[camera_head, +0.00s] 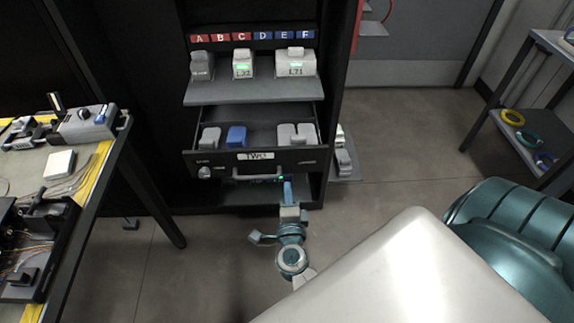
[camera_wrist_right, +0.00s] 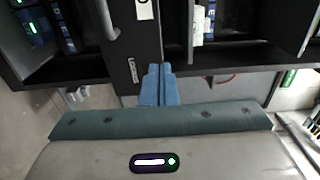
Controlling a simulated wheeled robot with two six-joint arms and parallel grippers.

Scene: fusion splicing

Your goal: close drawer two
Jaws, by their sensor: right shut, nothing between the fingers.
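Drawer two, with a dark front (camera_head: 230,167) and a white "TWO" label (camera_head: 257,156), stands pulled out of the black cabinet. Grey blocks (camera_head: 290,134) and a blue block (camera_head: 236,136) sit in it. My right gripper (camera_head: 288,186) is shut and empty, its blue fingertips just below the right part of the drawer front. In the right wrist view, the shut blue fingers (camera_wrist_right: 160,72) point at the dark drawer front (camera_wrist_right: 130,62), right beside it. I cannot tell whether they touch it. The drawer handle (camera_wrist_right: 106,18) is left of the fingers. My left gripper is not in view.
Above the drawer, a grey shelf (camera_head: 255,93) holds several labelled modules. A workbench with a yellow-edged mat (camera_head: 98,158) and devices stands at the left. A rack with colored rings (camera_head: 528,137) stands at the right. Open floor (camera_head: 400,150) lies right of the cabinet.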

